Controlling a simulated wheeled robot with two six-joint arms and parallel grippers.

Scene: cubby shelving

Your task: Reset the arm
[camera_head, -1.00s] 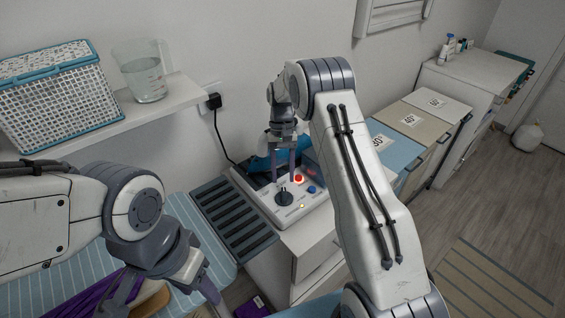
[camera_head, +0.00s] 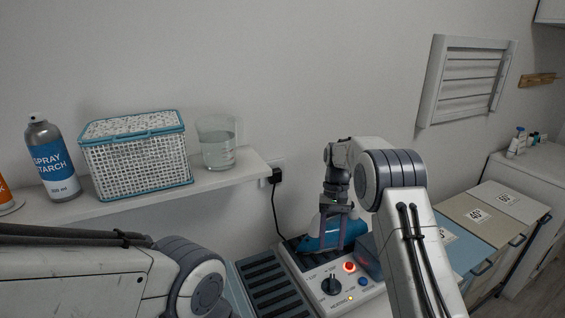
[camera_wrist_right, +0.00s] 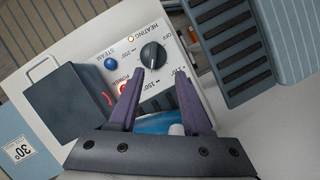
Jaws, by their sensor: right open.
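My right gripper (camera_head: 340,243) is open and points down over the white control panel (camera_head: 318,262) of the ironing station. In the right wrist view, the purple fingers of this gripper (camera_wrist_right: 160,78) are apart with nothing between the tips. The black knob (camera_wrist_right: 153,55) lies just beyond them, and the red button (camera_wrist_right: 124,88), partly hidden, is beside one finger. The knob (camera_head: 332,285) and lit red button (camera_head: 349,267) also show in the head view. A blue iron (camera_head: 322,238) sits behind the fingers, partly hidden. My left arm enters at lower left; its gripper is out of view.
A wall shelf (camera_head: 110,206) holds a spray starch bottle (camera_head: 52,160), a lidded basket (camera_head: 138,160) and a water cup (camera_head: 218,150). A dark ribbed rest (camera_head: 270,290) adjoins the panel. Labelled bins (camera_head: 478,216) stand at right. A cord hangs from the wall plug (camera_head: 276,174).

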